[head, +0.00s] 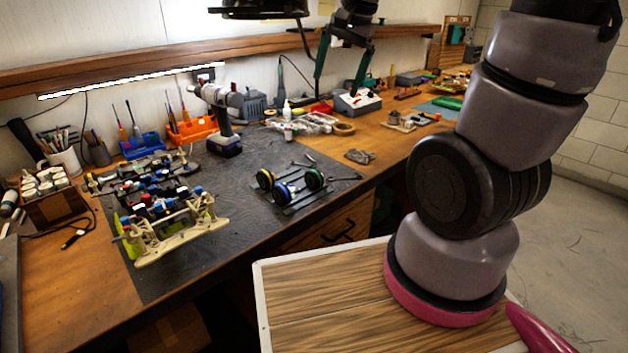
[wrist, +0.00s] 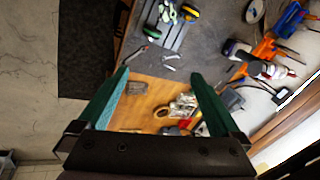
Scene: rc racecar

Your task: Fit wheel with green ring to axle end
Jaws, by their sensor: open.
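The wheel with the green ring (head: 313,179) is on a slatted dark rack (head: 300,197) on the bench mat. A blue-ringed wheel (head: 281,193) and a yellow-ringed wheel (head: 265,180) are beside it. The car chassis (head: 180,235) stands left of them, with a pale front part; I cannot make out its axle ends clearly. My gripper (head: 336,92) is open and empty above the back of the bench. Its teal fingers are wide apart in the wrist view (wrist: 161,75). There the wheels (wrist: 190,12) are at the top edge, beyond the fingertips, partly cut off.
Bottles, boxes and a tape roll (head: 344,129) crowd the back. Pliers and small tools lie right of the wheels. A wooden shelf (head: 130,68) runs above the bench. The mat's front middle is clear.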

